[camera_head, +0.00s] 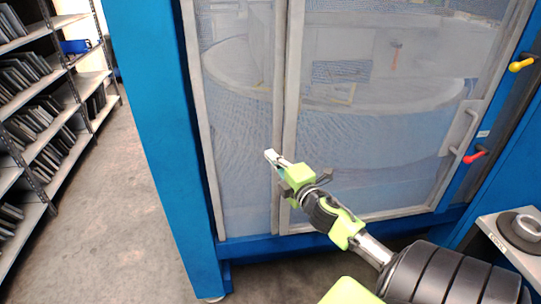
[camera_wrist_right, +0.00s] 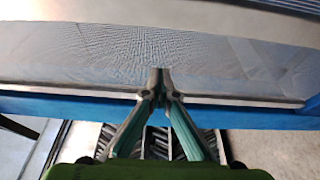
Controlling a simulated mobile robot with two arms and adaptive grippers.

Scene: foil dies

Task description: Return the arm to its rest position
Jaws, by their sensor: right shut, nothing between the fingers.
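My right gripper (camera_head: 270,155) is held out in front of the glazed door (camera_head: 375,150) of a blue machine in the head view. The arm behind it is green, black and silver and comes in from the lower right. In the right wrist view the two fingers of the right gripper (camera_wrist_right: 159,75) meet at their tips with nothing between them. Whether the tips touch the door cannot be told. My left gripper is not in view.
The blue machine frame (camera_head: 165,140) surrounds the door, with a handle (camera_head: 460,128) on its right. Shelves (camera_head: 45,90) of dark flat items stand at left. A grey stand (camera_head: 510,240) holds a dark round object at lower right. Bare floor (camera_head: 110,220) lies between shelves and machine.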

